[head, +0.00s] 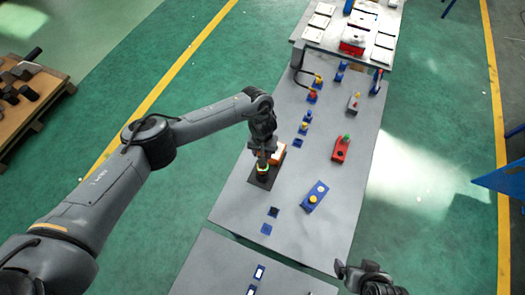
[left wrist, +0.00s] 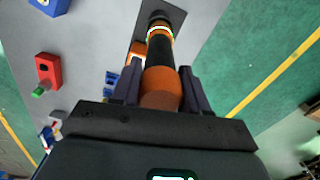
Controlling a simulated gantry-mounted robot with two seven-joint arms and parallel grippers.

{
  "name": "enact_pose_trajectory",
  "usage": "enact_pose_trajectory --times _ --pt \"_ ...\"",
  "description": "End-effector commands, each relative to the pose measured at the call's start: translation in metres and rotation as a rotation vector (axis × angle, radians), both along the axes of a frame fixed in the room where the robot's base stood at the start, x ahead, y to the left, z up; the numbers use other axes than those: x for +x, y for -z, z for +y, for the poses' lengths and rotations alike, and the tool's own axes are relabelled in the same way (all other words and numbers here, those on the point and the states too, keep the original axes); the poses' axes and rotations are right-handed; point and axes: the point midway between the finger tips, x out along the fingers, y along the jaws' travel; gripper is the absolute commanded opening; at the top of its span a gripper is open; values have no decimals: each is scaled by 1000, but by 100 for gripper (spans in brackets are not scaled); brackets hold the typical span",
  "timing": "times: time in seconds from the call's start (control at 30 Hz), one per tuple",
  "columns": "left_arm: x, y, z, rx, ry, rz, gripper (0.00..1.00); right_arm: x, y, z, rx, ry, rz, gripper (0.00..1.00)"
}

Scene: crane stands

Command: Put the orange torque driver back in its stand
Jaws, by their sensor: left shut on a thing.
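The orange torque driver (left wrist: 161,82) has an orange handle, a black body and a lit green-white ring near its far end. My left gripper (left wrist: 160,88) is shut on its orange handle, with one finger on each side. In the head view my left gripper (head: 264,150) is above the stand's dark base plate (head: 256,184), and the driver's lit end (head: 263,169) shows below it. An orange part of the stand (head: 279,152) is beside the driver. The driver's end overlaps the plate; I cannot tell whether it touches. My right gripper (head: 358,270) is at the bottom, away from the stand.
On the grey table (head: 235,205), a blue box with a yellow button (head: 315,196) and a red box with a green button (head: 341,149) stand to the right. Small blue blocks (head: 273,212) lie nearer. A cluttered table (head: 310,33) is behind.

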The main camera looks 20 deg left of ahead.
Motion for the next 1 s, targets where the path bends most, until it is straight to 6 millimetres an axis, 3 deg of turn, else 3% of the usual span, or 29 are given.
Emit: enact_pose_trajectory --times 1.0 --pt "1 34 -1 -2 -1 -1 0 0 19 2 9 6 0 98"
